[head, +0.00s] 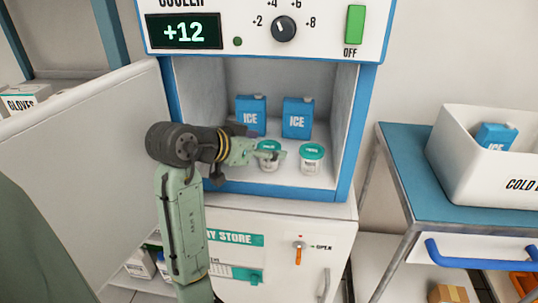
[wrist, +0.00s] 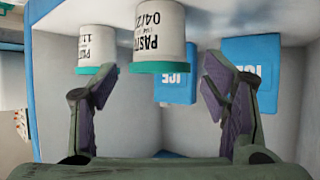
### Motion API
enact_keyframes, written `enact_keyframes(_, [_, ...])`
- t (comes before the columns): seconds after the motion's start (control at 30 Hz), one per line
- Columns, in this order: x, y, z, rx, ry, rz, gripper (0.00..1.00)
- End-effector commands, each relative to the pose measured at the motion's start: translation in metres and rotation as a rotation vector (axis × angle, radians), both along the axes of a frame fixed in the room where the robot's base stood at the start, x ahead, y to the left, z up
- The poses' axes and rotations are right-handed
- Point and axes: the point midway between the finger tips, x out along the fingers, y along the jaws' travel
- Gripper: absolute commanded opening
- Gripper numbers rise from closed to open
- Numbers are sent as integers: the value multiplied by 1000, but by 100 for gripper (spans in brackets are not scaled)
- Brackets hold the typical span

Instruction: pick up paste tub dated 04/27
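The paste tub whose label starts 04/2 (wrist: 160,35) is white with a teal lid and appears upside down in the wrist view; the last digit is cut off. It appears to be the left tub (head: 268,163) on the cooler floor in the head view, partly covered by my gripper (head: 264,153). My gripper also shows in the wrist view (wrist: 160,80), open, with its fingers apart on either side of the tub's lid. I see no finger touching the tub. A second paste tub (head: 311,159), with a label starting 11 (wrist: 97,50), stands to the right in the head view.
Two blue ice packs (head: 251,115) (head: 297,118) stand behind the tubs. The cooler (head: 345,130) is open, with walls close on both sides; its door (head: 90,150) swings out left. A white cold box (head: 480,165) sits on a blue-topped cart (head: 410,185) at right.

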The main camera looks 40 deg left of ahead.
Motion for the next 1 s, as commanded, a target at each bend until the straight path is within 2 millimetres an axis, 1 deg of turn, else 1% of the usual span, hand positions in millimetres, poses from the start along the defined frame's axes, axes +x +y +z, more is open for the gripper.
enact_keyframes(0.03, [0, 0, 0, 0, 0, 0, 62])
enact_keyframes(0.07, [0, 0, 0, 0, 0, 0, 60])
enact_keyframes(0.67, [0, 0, 0, 0, 0, 0, 20])
enact_keyframes(0.87, [0, 0, 1, 0, -1, 0, 20])
enact_keyframes(1.0, [0, 0, 6, 1, -1, 0, 20])
